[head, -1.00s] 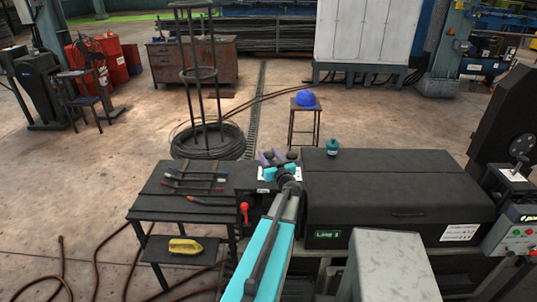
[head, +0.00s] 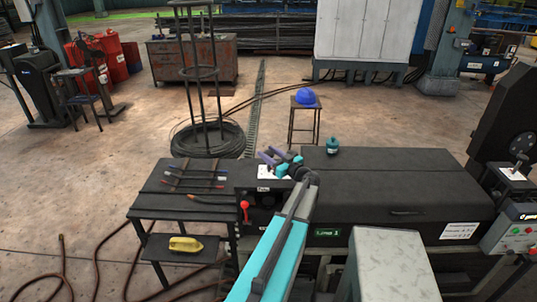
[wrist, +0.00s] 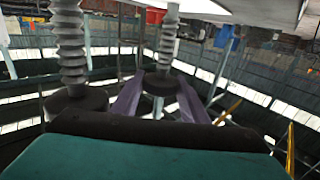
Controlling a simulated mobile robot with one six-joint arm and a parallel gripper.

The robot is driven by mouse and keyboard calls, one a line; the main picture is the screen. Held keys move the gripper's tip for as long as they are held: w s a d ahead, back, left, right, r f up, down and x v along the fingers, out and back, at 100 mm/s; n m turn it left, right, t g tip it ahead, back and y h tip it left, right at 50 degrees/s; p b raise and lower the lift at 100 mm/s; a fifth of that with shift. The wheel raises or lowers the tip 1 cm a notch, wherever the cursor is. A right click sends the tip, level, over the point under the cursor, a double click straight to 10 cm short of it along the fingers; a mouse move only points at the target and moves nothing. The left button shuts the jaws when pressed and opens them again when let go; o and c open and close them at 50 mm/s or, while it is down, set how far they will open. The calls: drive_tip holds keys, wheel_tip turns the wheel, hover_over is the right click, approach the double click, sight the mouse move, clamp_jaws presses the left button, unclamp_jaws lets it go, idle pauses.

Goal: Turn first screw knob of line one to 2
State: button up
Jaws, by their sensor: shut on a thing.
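My gripper (head: 271,155) has purple fingers and is at the left end of the black Line 1 machine (head: 395,180), above a white label plate (head: 268,172). In the wrist view its fingers stand on both sides of a dark round screw knob (wrist: 163,84) on a grey bellows-like stem, and they are shut on it. A second dark knob (wrist: 75,103) on a similar stem is to the left, outside the fingers. In the head view my gripper and wrist hide most of the knobs. I cannot read the setting on the plate.
A green "Line 1" sign (head: 327,233) is on the machine's front. A red lever (head: 244,207) is below the plate. A dark table (head: 160,205) with tools stands at left. A teal bottle (head: 333,146) is on the machine's top. A grey box (head: 388,260) is in front.

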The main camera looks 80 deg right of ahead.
drive_tip(key=shift+r, duration=0.1)
drive_tip(key=o, duration=1.1)
drive_tip(key=shift+s, duration=0.1)
drive_tip(key=shift+c, duration=0.2)
drive_tip(key=shift+a+m+g+h, duration=0.1)
drive_tip(key=shift+m+g+h, duration=0.6)
drive_tip(key=shift+g+h, duration=0.1)
drive_tip(key=shift+m+g+h, duration=1.1)
drive_tip(key=shift+m+g, duration=0.1)
drive_tip(key=shift+g, duration=0.3)
drive_tip(key=shift+m+g+h+b, duration=0.4)
drive_tip(key=shift+m+g+b, duration=0.2)
drive_tip(key=shift+g+b, duration=0.2)
drive_tip(key=shift+m+g+b, duration=0.3)
drive_tip(key=shift+g+b, duration=0.2)
drive_tip(key=shift+b, duration=0.1)
drive_tip(key=b, duration=0.1)
drive_tip(key=g+h+b, duration=0.1)
drive_tip(key=b, duration=0.1)
drive_tip(key=shift+f+m, duration=0.25)
drive_tip(key=shift+m, duration=0.15)
drive_tip(key=m+g+b, duration=0.2)
drive_tip(key=g+b, duration=0.2)
drive_tip(key=b, duration=0.9)
drive_tip(key=shift+m+h, duration=0.3)
drive_tip(key=shift+m, duration=0.1)
